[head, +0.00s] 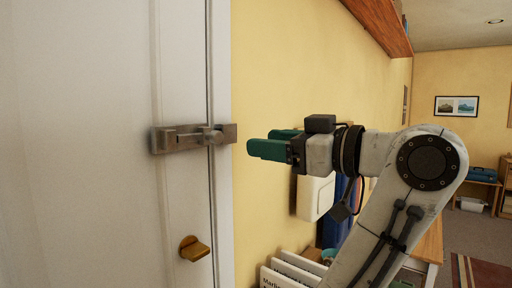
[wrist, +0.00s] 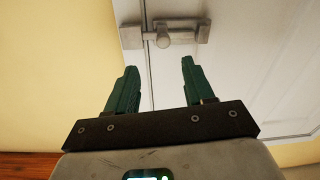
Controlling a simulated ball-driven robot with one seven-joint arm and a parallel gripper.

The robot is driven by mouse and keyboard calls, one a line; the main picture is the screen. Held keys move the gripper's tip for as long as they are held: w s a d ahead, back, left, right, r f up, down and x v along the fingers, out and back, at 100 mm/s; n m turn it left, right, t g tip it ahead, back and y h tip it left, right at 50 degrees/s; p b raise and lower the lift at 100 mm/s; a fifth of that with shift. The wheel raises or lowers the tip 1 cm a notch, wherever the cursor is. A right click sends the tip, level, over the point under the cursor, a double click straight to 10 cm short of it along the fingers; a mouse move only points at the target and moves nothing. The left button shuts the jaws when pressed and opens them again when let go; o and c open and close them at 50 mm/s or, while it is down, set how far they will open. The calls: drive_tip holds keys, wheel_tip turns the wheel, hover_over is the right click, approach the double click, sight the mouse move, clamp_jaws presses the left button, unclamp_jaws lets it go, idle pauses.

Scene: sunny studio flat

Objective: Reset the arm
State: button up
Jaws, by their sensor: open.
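My gripper (head: 262,146) is open and empty at the end of my bent arm, its green fingers pointing left at the white door (head: 90,120). In the wrist view its two fingers (wrist: 155,70) are spread apart with nothing between them. A metal slide bolt (head: 180,138) sits across the door edge and the frame. The fingertips are to the right of the bolt and appear apart from it. The bolt also shows in the wrist view (wrist: 190,31), beyond the fingertips. A brass knob (head: 194,247) is below the bolt on the door.
A yellow wall (head: 285,60) runs behind my arm. A white box-like thing (head: 315,196) hangs there, partly hidden by my arm. White books (head: 285,275) stand below. A wooden shelf (head: 380,22) is overhead. A rug and furniture are far right.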

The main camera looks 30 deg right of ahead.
drive_tip(key=shift+s+d, duration=0.1)
drive_tip(key=shift+s, duration=0.1)
idle(0.4)
wheel_tip(320, 180, down, 35)
drive_tip(key=s+m+g+h, duration=0.2)
drive_tip(key=m+g+h, duration=0.2)
drive_tip(key=g, duration=0.4)
drive_tip(key=s+f+m+g+h, duration=0.2)
drive_tip(key=s+f+g, duration=0.6)
drive_tip(key=s+f, duration=1.8)
drive_tip(key=shift+a+f, duration=0.35)
drive_tip(key=shift+a, duration=0.05)
